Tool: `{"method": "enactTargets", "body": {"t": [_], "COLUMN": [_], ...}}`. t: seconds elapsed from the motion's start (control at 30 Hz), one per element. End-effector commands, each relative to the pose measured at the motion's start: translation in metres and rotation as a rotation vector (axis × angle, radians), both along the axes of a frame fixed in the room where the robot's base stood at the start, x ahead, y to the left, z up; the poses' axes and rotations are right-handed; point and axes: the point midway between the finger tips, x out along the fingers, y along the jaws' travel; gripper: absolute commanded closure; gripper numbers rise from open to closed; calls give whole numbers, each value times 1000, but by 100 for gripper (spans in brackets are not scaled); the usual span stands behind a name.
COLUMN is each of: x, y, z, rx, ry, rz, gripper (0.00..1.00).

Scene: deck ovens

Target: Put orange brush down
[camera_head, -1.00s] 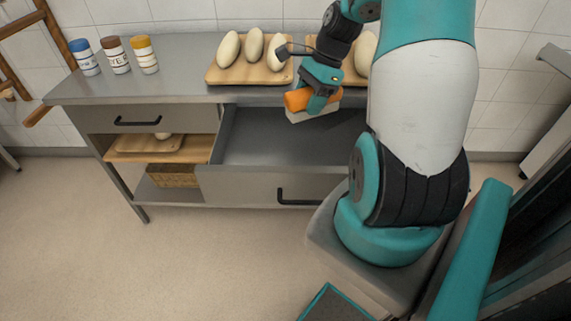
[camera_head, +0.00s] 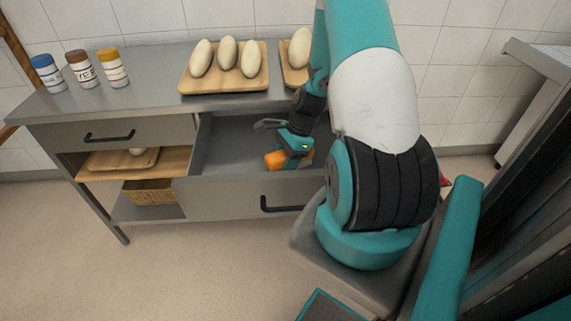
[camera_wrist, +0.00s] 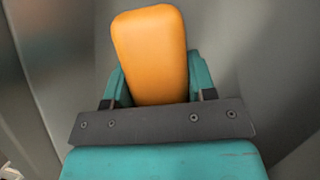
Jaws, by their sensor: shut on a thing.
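The orange brush (camera_head: 275,160) is held in my gripper (camera_head: 293,152), low inside the open drawer (camera_head: 225,145). In the wrist view the brush's orange block (camera_wrist: 150,50) sits between the two teal fingers of my gripper (camera_wrist: 158,85), which are shut on its sides. Grey drawer walls surround it there. The brush's underside is hidden, so I cannot tell whether it touches the drawer floor.
The steel counter (camera_head: 150,85) carries a board (camera_head: 190,88) with several pale dough loaves, and another board (camera_head: 290,78) partly behind my arm. Several capped jars (camera_head: 82,68) stand at the left. The drawer's left part is empty.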

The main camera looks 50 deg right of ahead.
Motion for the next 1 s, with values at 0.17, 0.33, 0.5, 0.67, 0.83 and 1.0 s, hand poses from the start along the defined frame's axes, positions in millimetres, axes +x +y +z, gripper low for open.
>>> {"method": "enactTargets", "body": {"t": [0.17, 0.33, 0.5, 0.67, 0.83, 1.0], "x": [0, 0, 0, 0, 0, 0], "y": [0, 0, 0, 0, 0, -2], "z": [-19, -19, -22, -22, -21, -14], "rx": [0, 0, 0, 0, 0, -2], "ry": [0, -1, 0, 0, 0, -1], "rz": [0, 0, 0, 0, 0, -1], "gripper": [75, 75, 75, 24, 24, 24]}}
